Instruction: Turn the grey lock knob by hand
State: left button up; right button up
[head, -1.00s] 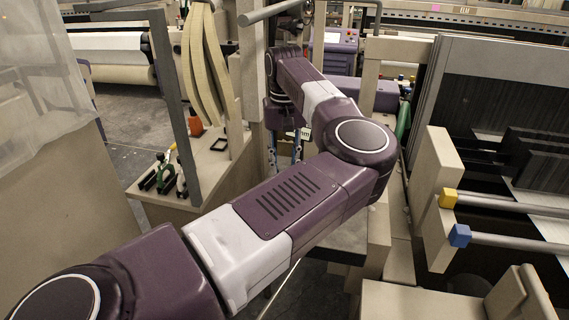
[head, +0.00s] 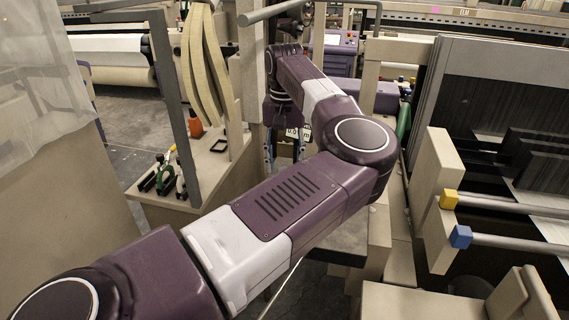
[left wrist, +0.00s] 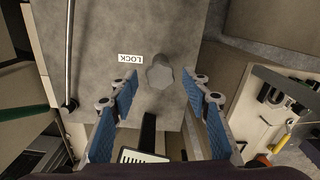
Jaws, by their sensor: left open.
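The grey lock knob (left wrist: 160,73) has a lobed rim and sits on a grey panel (left wrist: 105,25) in the left wrist view. A white LOCK label (left wrist: 131,58) is beside it, on its left. My left gripper (left wrist: 159,88) is open, with its blue-padded fingers on either side of the knob's near side. Its tips look apart from the knob; I cannot tell the depth between them. In the head view my left gripper (head: 285,148) points down beyond my forearm, and the knob is hidden. My right gripper is not in view.
A black bar (left wrist: 148,132) with a white marked plate lies just below the knob. A beige shelf with tools (left wrist: 265,110) is on the right; the shelf (head: 215,165) also shows in the head view. Loom rods with yellow and blue ends (head: 460,236) are at the right.

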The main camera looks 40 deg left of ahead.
pick_arm(q)
jog(key=shift+r+p, duration=1.6)
jog(key=shift+r, duration=1.2)
jog(key=shift+r, duration=0.1)
notch_tip(320, 180, up, 8)
jog(key=shift+f, duration=0.2)
